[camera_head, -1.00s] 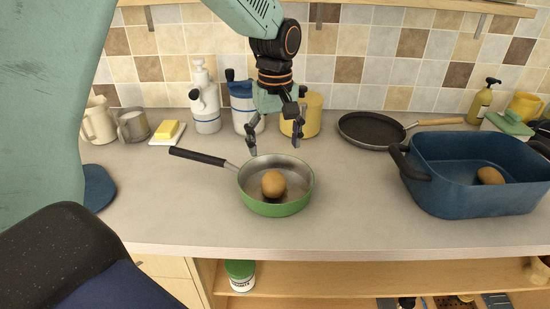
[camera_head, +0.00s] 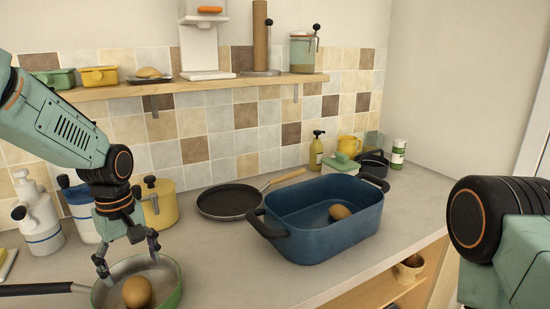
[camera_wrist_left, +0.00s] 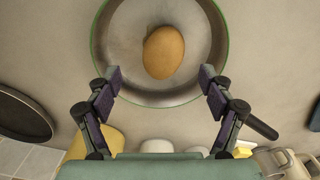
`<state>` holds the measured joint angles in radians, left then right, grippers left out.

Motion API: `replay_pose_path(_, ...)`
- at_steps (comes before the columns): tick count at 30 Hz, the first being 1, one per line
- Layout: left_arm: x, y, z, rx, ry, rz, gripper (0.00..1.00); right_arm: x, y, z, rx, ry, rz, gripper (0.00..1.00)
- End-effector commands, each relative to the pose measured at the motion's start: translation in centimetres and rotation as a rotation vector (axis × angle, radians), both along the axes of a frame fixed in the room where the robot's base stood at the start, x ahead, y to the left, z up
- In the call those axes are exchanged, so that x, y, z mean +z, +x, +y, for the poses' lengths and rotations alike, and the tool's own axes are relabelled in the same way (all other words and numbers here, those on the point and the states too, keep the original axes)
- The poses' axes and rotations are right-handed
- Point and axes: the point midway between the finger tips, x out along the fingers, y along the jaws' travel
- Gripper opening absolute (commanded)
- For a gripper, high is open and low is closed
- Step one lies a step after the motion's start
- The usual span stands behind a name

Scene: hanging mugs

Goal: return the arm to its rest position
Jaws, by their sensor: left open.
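My left gripper (camera_head: 128,258) is open and empty. It points down over the green pan (camera_head: 172,293), its fingertips apart from the brown, egg-shaped item (camera_head: 137,292) lying in it. In the left wrist view the open fingers (camera_wrist_left: 160,78) stand either side of the near part of the pan (camera_wrist_left: 205,45), and the brown item (camera_wrist_left: 163,52) lies beyond the gap between the tips. Part of my right arm (camera_head: 480,222) shows at the right edge of the head view; its gripper is out of view.
A blue roasting pan (camera_head: 300,240) holds another brown item (camera_head: 340,212). A dark frying pan (camera_head: 228,201) lies behind it. A yellow canister (camera_head: 160,203) and white-and-blue containers (camera_head: 40,230) stand close behind the left gripper. A shelf (camera_head: 220,87) runs above. Bare counter lies between the pans.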

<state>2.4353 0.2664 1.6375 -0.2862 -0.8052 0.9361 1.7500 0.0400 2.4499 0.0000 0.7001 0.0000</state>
Motion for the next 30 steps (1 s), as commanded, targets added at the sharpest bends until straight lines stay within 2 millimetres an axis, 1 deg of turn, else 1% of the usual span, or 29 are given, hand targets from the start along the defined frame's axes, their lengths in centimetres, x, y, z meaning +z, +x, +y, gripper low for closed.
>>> replay_pose_path(1, -1.1, -0.1, 0.0, 0.000, 0.000, 0.003, 0.81, -0.2, 0.0, 0.0, 0.000, 0.000, 0.000, 0.40)
replay_pose_path(3, -2.3, -0.1, 0.0, 0.001, 0.000, 0.003, 0.81, -0.3, 0.0, 0.0, 0.000, 0.000, 0.000, 0.40)
replay_pose_path(11, -6.6, -0.2, 0.0, 0.001, 0.000, 0.004, 0.81, -0.7, 0.0, 0.0, 0.000, 0.000, 0.000, 0.40)
replay_pose_path(13, -5.3, 0.1, 0.0, 0.001, 0.000, -0.005, 0.81, -0.5, 0.0, 0.0, 0.000, 0.000, 0.001, 0.40)
replay_pose_path(15, -4.5, 0.1, 0.0, 0.001, -0.001, -0.004, 0.81, -0.4, 0.0, 0.0, 0.000, 0.000, 0.000, 0.40)
replay_pose_path(18, -3.7, 0.0, 0.0, 0.001, 0.000, -0.002, 0.81, -0.3, 0.0, 0.0, 0.000, 0.000, 0.000, 0.40)
replay_pose_path(22, -3.3, 0.0, 0.0, 0.001, -0.001, -0.001, 0.81, -0.3, 0.0, 0.0, 0.000, 0.000, 0.000, 0.40)
replay_pose_path(30, -3.3, 0.0, 0.0, 0.001, 0.000, 0.000, 0.81, -0.3, 0.0, 0.0, 0.000, 0.000, 0.000, 0.40)
